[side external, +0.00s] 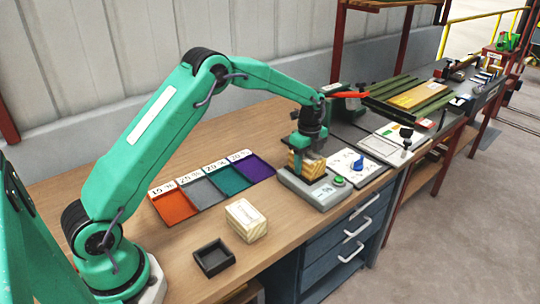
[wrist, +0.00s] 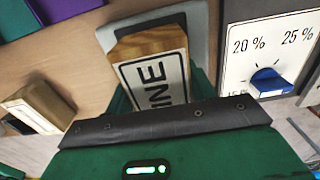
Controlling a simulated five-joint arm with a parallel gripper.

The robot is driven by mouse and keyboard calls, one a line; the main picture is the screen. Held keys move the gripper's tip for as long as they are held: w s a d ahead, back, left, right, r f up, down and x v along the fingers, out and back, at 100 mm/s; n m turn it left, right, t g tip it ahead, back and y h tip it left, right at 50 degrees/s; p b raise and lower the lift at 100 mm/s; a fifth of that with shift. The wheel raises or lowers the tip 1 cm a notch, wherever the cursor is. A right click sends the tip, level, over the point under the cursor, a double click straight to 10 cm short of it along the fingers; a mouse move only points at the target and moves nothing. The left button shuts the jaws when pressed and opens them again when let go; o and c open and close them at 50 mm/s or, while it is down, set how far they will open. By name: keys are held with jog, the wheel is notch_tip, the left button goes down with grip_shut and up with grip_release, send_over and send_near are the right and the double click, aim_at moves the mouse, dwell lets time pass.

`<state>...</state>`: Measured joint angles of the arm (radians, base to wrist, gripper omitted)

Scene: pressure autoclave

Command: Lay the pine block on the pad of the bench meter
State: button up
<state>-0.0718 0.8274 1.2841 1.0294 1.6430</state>
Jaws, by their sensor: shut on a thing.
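The pine block (side external: 307,166) is a wooden block with a white label. In the wrist view the block (wrist: 152,68) shows the letters "INE", part of the label being hidden by my gripper. My gripper (side external: 308,154) points down and is shut on it. The bench meter (side external: 322,193) is a grey box with a green button on its front. The block is over the meter's pad; I cannot tell whether it touches. In the wrist view the grey meter (wrist: 200,22) shows behind the block.
A second labelled block (side external: 246,219) and a small black tray (side external: 213,257) are at the front. Orange (side external: 174,206), grey, teal and purple trays lie to the left. A percentage card with a blue knob (side external: 358,163) is right of the meter. Bare wood lies around the trays.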

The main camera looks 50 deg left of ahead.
aim_at(307, 155)
jog(key=o, duration=1.1)
jog(key=shift+f, duration=0.1)
jog(key=shift+r, duration=0.2)
notch_tip(307, 155, up, 12)
dwell(0.3)
